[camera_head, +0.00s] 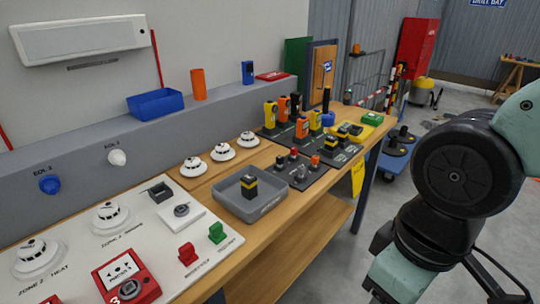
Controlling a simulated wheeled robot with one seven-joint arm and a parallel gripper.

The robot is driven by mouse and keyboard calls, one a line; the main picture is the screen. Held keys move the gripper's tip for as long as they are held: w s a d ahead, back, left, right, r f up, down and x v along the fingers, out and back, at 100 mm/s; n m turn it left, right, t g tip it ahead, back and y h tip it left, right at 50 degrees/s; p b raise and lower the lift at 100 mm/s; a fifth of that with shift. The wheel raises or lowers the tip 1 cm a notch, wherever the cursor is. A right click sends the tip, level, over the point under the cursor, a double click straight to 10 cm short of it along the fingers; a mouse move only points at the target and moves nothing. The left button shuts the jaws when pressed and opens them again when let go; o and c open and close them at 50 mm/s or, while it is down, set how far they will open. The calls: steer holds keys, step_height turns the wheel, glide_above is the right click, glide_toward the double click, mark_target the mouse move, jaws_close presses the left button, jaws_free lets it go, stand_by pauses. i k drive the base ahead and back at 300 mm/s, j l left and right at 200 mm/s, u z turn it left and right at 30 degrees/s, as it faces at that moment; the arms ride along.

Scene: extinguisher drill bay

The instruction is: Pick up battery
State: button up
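A small black block with a yellow band, which looks like a battery (249,187), stands upright in a shallow grey tray (232,203) on the wooden bench. More black-and-yellow blocks of similar look (349,131) sit farther back on the bench, beside a yellow tray (371,118). My arm shows at the right, in front of and to the right of the bench. My gripper is outside the picture, so its fingers and anything in them are hidden.
A white panel (150,235) with detectors and a red call point fills the near bench. Dark stands with radios and tools (298,170) lie just behind the grey tray. A grey ledge with a blue bin (155,104) runs along the wall.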

mark_target(331, 143)
steer(key=i+u, duration=0.45)
steer(key=i+l+u, duration=0.2)
steer(key=i+u, duration=0.25)
steer(key=i, duration=0.2)
